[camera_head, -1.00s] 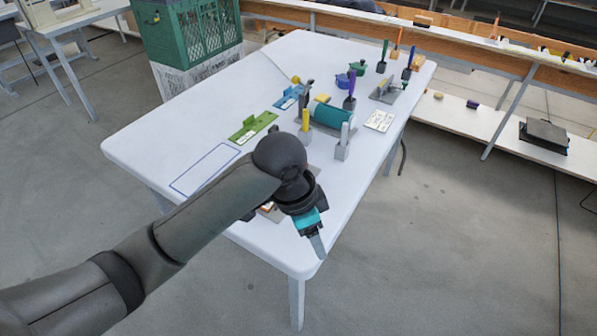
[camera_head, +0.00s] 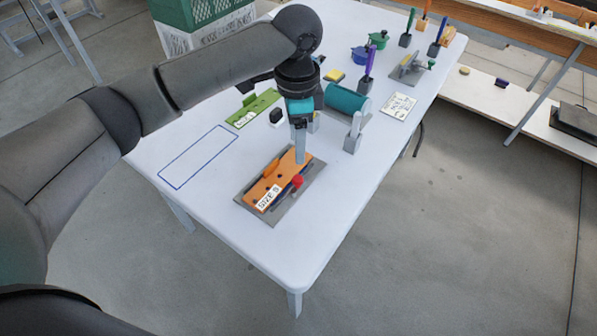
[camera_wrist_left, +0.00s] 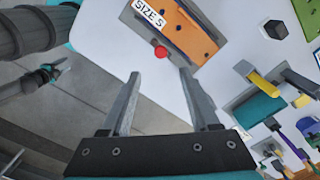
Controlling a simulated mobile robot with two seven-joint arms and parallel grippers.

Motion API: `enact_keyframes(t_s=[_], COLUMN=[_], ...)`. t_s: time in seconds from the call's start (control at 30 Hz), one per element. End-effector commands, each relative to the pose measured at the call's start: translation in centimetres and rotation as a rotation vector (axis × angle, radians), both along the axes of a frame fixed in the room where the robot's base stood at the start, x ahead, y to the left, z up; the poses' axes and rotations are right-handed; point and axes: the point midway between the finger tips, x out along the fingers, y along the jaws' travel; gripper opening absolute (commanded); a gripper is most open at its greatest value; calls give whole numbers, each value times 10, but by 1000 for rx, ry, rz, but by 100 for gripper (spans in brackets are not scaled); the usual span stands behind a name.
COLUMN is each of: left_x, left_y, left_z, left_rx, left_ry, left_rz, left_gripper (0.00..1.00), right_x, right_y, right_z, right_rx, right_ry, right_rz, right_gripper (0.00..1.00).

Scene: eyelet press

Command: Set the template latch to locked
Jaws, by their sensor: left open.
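An orange template plate marked SIZE S (camera_head: 270,183) lies on a grey base (camera_head: 307,182) near the front of the white table. The latch with a red knob (camera_head: 297,181) sits along its right edge. In the left wrist view the knob (camera_wrist_left: 161,52) lies just beyond and between my fingertips, beside the plate (camera_wrist_left: 185,30). My left gripper (camera_head: 300,158) points down over the plate's far end, open and empty (camera_wrist_left: 158,72). It appears apart from the knob. What looks like my right gripper (camera_wrist_left: 50,72) is small at the wrist view's left; its jaws are unclear.
A green template (camera_head: 252,108) and a blue outlined rectangle (camera_head: 198,157) are on the left of the table. A teal roller (camera_head: 347,100) and a grey upright handle (camera_head: 355,130) stand behind the plate to the right. The table's front right is clear.

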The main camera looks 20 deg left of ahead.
Motion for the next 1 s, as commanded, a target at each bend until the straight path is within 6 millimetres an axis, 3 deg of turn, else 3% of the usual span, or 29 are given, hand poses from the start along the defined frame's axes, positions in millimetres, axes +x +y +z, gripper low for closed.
enact_keyframes(t_s=[0.03,0.2,0.5,0.93,1.0], left_x=[-1,-1,0,0,0], left_y=[1,0,0,0,0], left_z=[-15,-52,-99,-109,-109], left_rx=[2,2,1,0,0], left_ry=[2,2,0,-2,-2], left_rz=[1,0,-1,-2,-2], left_gripper=[62,62,62,62,55], right_x=[-2,2,15,14,14], right_y=[0,0,2,2,2], right_z=[-5,-14,-25,-26,-26], right_rx=[0,0,3,3,3], right_ry=[4,-2,-24,-23,-23], right_rz=[0,1,1,1,1], right_gripper=[50,50,50,50,50])
